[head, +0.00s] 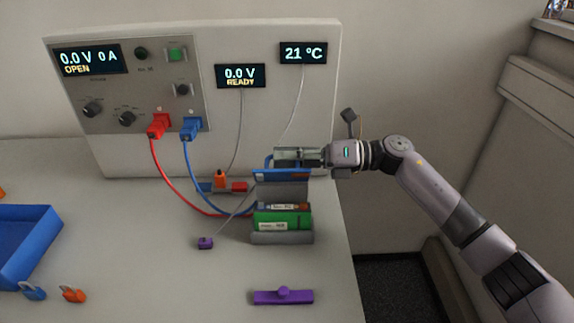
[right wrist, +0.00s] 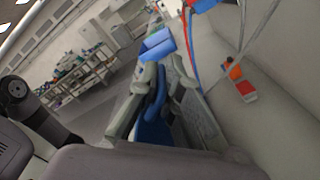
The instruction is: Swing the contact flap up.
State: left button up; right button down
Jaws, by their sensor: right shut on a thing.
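The contact flap (head: 283,177), a blue-topped plate, stands above and behind a green battery (head: 281,220) in a grey holder (head: 281,238). My right gripper (head: 278,158) reaches in from the right at the top of the flap and is shut on its blue part. In the right wrist view a blue piece (right wrist: 154,108) sits between the grey fingers of my right gripper (right wrist: 160,92). The fingers hide part of the flap. My left gripper is not in view.
Red and blue cables run from plugs on the cycler panel (head: 140,148) down behind the holder. A blue tray (head: 22,240) and padlocks are at left.

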jog(key=shift+w+f+m+b, duration=0.1)
jog(key=shift+w+f+m, duration=0.1)
jog(key=shift+w+m, duration=0.9)
jog(key=shift+w+f+m+b, duration=0.2)
jog(key=shift+w+m, duration=0.35)
jog(key=shift+m, duration=1.1)
jog(key=shift+w+f+m+b, duration=0.1)
jog(key=shift+w+f+m, duration=0.15)
jog(key=shift+w+m, duration=0.85)
jog(key=shift+s+m, duration=0.25)
jog(key=shift+m, duration=0.1)
jog(key=c, duration=1.8)
grip_release()
jog(key=shift+o, duration=0.4)
jog(key=shift+d, duration=0.1)
